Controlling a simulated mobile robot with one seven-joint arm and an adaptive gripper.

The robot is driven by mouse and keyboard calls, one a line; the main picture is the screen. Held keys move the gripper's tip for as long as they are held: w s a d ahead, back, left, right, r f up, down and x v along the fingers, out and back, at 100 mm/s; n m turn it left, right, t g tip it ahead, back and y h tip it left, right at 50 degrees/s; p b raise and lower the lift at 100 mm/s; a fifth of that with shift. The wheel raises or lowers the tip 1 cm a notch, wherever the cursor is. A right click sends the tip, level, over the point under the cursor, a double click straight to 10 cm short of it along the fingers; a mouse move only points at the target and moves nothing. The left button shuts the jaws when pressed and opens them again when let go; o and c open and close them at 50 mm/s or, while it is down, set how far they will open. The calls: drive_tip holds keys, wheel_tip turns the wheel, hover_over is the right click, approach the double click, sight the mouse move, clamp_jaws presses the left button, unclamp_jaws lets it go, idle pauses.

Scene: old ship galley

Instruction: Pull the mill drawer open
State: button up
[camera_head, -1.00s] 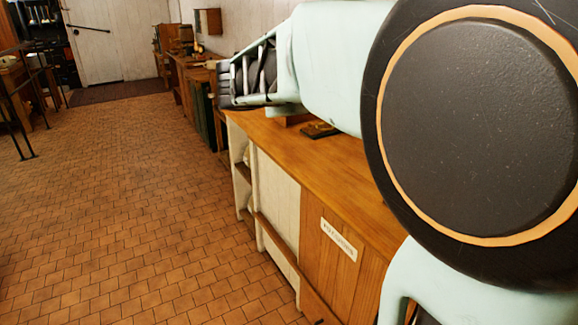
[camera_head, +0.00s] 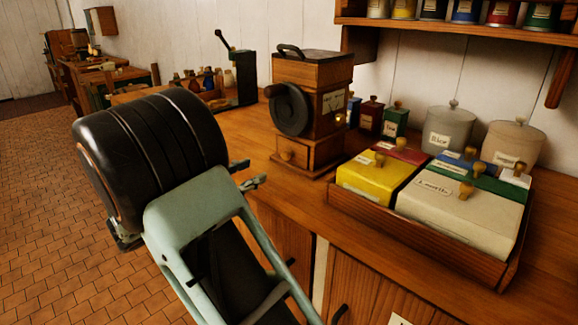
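The wooden mill (camera_head: 318,79) stands on the counter, with a dark round wheel (camera_head: 288,109) on its side and a dark top with a handle. Its small drawer (camera_head: 297,151) is low in the base, with a round wooden knob (camera_head: 287,155) on the front. The drawer looks shut. My gripper (camera_head: 247,174) shows only at its fingertips, left of and a little below the drawer. The two tips stand apart with nothing visible between them, and they do not touch the knob. My arm's dark wrist hides the rest of the gripper.
A wooden tray (camera_head: 420,238) of coloured lidded boxes stands right of the mill. Small tins (camera_head: 371,115) and grey canisters (camera_head: 449,128) stand behind. A dark device with a lever (camera_head: 246,77) is at the left. Bare counter (camera_head: 300,196) lies before the mill.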

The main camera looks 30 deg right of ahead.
sight(284, 156)
drive_tip(key=b+x, duration=0.1)
drive_tip(key=x, duration=0.9)
drive_tip(key=shift+w+d+b, duration=0.2)
drive_tip(key=shift+d+b, duration=0.05)
drive_tip(key=shift+b, duration=0.15)
drive_tip(key=shift+c, duration=0.7)
clamp_jaws()
